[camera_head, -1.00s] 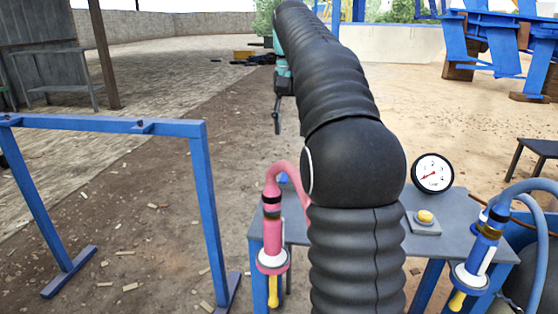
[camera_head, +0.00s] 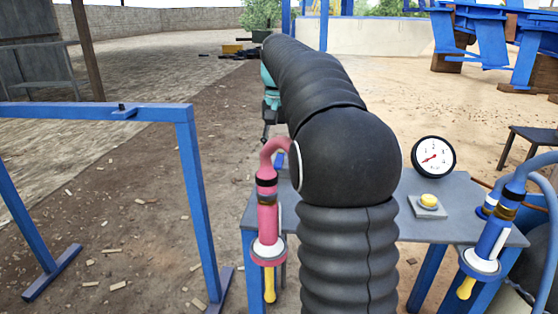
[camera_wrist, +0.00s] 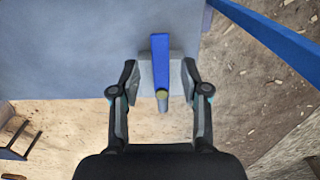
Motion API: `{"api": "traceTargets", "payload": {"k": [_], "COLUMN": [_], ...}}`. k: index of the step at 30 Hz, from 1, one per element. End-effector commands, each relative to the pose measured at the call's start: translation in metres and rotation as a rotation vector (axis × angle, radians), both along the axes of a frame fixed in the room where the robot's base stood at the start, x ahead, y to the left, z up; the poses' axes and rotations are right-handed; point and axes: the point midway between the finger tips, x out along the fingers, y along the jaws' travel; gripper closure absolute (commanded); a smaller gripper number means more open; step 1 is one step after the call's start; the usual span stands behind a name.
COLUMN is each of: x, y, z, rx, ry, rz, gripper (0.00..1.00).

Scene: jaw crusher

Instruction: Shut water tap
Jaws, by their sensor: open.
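The water tap has a blue lever handle (camera_wrist: 160,60) on a pale grey block (camera_wrist: 146,78) at the edge of a grey-blue table, seen in the wrist view. A short grey spout with a brass-coloured round piece (camera_wrist: 161,94) shows below the handle. My gripper (camera_wrist: 159,70) is open, with one finger on each side of the tap. No clear contact with the handle shows. In the head view my own arm hides most of the gripper and tap; a small blue piece (camera_head: 279,159) shows beside the arm.
The table (camera_head: 450,190) carries a gauge (camera_head: 433,156) and a yellow button (camera_head: 428,201). A pink hose nozzle (camera_head: 267,215) hangs at its left and a blue one (camera_head: 490,240) at its right. A blue frame (camera_head: 190,170) stands left. Bare ground lies between.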

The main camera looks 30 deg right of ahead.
Motion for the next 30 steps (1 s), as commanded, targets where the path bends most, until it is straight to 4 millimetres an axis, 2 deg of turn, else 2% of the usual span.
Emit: {"api": "traceTargets", "payload": {"k": [1, 6, 15, 17, 21, 30], "x": [0.000, 0.000, 0.000, 0.000, 0.000, 0.000], "y": [0.000, 0.001, 0.001, 0.001, 0.001, 0.000], "z": [-0.007, -0.017, -0.018, -0.018, -0.018, -0.018], "rx": [0.001, 0.000, 0.000, 0.000, 0.000, 0.001], "ry": [0.001, 0.000, 0.000, 0.000, 0.000, 0.001], "rz": [0.001, 0.001, 0.002, 0.002, 0.002, 0.004], "gripper": [0.54, 0.54, 0.54, 0.67, 1.00, 1.00]}}
